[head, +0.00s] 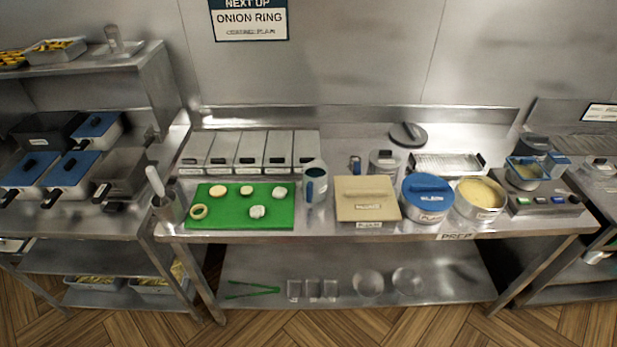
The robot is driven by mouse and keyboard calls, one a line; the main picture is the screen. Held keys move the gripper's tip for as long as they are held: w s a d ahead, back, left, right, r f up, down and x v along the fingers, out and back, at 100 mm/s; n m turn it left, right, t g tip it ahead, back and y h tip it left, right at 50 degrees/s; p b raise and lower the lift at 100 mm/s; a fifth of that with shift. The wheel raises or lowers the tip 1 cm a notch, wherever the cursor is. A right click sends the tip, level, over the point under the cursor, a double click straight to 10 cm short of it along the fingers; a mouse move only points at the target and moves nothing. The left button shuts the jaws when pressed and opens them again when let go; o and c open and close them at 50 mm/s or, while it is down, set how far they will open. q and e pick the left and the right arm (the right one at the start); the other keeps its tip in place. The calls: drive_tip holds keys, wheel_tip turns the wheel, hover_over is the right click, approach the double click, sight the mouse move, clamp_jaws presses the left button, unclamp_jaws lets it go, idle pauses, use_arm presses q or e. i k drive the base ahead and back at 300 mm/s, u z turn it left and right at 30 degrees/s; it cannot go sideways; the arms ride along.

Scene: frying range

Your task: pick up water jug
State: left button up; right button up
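A jug (317,173) with a blue handle stands upright on the steel prep table, and I take it to be the water jug. It is just right of the green cutting board (224,217) and left of a beige lidded container (366,190). Its handle faces the front of the table. The top looks open with a dark inside, but I cannot tell what it holds. Neither of my grippers shows in the head view.
Rings and pale pieces lie on the board. A utensil holder (167,207) stands to its left. Right of the beige container are a blue-lidded tub (428,193) and an open tub (479,198). Lidded bins (250,150) line the back.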

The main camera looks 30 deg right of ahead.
sight(315, 172)
drive_tip(key=z, duration=0.5)
drive_tip(key=i, duration=0.6)
drive_tip(key=z, duration=0.65)
